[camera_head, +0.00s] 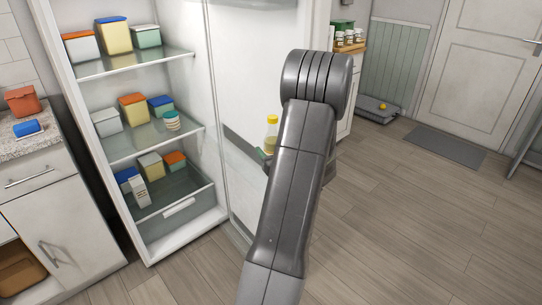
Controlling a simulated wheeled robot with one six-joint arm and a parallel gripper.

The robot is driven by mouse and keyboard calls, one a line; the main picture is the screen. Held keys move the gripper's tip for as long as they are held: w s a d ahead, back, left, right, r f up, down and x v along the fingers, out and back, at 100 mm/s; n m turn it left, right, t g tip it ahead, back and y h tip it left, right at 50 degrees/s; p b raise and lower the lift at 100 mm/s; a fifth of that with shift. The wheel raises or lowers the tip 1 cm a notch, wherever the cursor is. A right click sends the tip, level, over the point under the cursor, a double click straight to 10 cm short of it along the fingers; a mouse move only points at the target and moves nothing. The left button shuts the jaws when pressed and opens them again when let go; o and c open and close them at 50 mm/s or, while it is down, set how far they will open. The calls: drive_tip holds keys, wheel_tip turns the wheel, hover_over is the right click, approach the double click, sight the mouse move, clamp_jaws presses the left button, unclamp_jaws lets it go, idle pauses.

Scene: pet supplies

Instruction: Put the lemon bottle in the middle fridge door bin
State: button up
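The lemon bottle (271,134), pale with a yellow cap, shows upright just left of my arm, in front of the open fridge door (237,95). Its right side and base are partly covered by my arm. A small greenish edge shows below it. A grey band or bin edge (240,144) runs across the door's inner face there, and my arm hides much of the door, so the middle door bin cannot be made out clearly.
The open fridge has shelves (140,62) with coloured containers and a lower drawer (180,208). A counter (28,128) with a red container stands at left. Wooden floor (400,220) is clear at right. A grey mat (446,145) lies by the far door.

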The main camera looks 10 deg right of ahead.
drive_tip(key=shift+f, duration=0.8)
drive_tip(key=shift+w+d+f, duration=0.15)
drive_tip(key=shift+d+f, duration=0.05)
drive_tip(key=shift+f+b, duration=0.3)
drive_tip(key=shift+b, duration=0.05)
drive_tip(key=shift+f+b, duration=0.3)
drive_tip(key=shift+b, duration=0.05)
drive_tip(key=o, duration=0.8)
